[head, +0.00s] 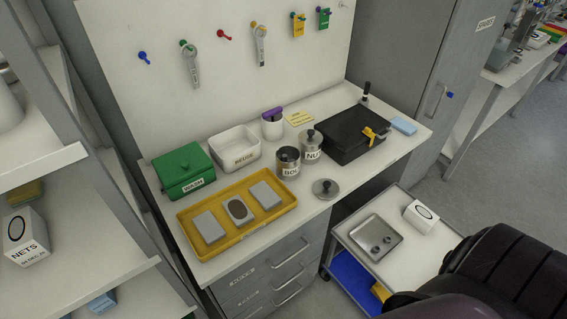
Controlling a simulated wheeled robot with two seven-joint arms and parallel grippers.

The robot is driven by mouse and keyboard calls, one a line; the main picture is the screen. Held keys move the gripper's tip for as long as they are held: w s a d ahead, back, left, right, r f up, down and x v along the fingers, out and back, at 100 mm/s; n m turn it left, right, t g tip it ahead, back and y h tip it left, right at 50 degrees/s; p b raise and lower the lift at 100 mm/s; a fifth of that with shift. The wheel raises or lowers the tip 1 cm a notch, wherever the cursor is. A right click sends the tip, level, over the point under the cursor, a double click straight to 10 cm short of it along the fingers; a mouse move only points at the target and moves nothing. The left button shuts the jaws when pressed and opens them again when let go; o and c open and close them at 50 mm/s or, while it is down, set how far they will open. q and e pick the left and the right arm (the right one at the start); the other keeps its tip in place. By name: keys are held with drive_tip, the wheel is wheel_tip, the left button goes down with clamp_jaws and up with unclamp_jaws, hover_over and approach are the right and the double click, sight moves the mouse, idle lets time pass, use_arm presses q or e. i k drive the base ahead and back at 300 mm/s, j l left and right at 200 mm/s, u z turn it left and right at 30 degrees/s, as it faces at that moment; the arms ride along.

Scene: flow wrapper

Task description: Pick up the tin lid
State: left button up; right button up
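The tin lid (326,188) is a round grey metal disc with a knob on top. It lies flat on the white table near its front edge, in front of two metal tins. The nearer tin (288,162), labelled with letters starting "BO", is open at the top. The farther tin (311,145), labelled with letters starting "NU", has a knobbed lid on it. Neither of my grippers is in the head view.
A yellow tray (191,236) with grey blocks lies left of the lid. Behind stand a green box (184,170), a white bin (236,148) and a black case (343,135).

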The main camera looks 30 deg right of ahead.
sight(324, 189)
drive_tip(key=z, duration=1.35)
